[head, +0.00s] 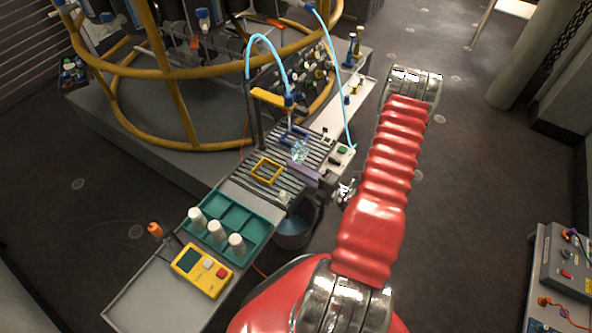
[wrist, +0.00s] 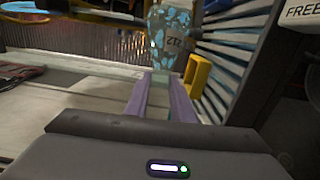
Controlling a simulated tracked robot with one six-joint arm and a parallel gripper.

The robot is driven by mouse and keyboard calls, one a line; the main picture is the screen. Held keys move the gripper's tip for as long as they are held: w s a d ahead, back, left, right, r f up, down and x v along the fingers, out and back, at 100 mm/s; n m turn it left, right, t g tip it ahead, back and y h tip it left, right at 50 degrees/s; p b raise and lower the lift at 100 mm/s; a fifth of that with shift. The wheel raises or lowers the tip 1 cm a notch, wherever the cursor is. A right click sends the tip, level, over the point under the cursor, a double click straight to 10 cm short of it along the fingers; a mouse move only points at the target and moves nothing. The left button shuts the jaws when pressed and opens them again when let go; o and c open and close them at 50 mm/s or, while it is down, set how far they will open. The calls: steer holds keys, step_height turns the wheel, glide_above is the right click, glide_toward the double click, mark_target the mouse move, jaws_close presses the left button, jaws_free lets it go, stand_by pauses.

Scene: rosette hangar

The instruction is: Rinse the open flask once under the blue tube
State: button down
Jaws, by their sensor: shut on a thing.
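The clear flask (head: 299,150) is over the slatted rack, below the nozzle end of the blue tube (head: 268,42). The tube arcs down to a blue nozzle (head: 290,100) at a yellow bracket (head: 273,98). Whether water is running, and whether the flask's mouth is open, I cannot tell.
A yellow square frame (head: 267,171) lies on the slatted rack (head: 245,178). A green tray (head: 240,222) with white cups and a yellow meter (head: 201,270) stand nearer. A bucket (head: 294,232) is below. A control box (head: 341,155) stands right of the rack.

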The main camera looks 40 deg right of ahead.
steer(key=m+g, duration=0.1)
steer(key=m, duration=0.2)
step_height(320, 180, up, 8)
steer(key=m+g+y, duration=0.3)
steer(key=m+g, duration=0.3)
steer(key=m, duration=0.4)
steer(key=shift+a+m, duration=0.15)
steer(key=shift+m, duration=0.25)
stand_by(0.7)
steer(key=shift+s+r, duration=0.1)
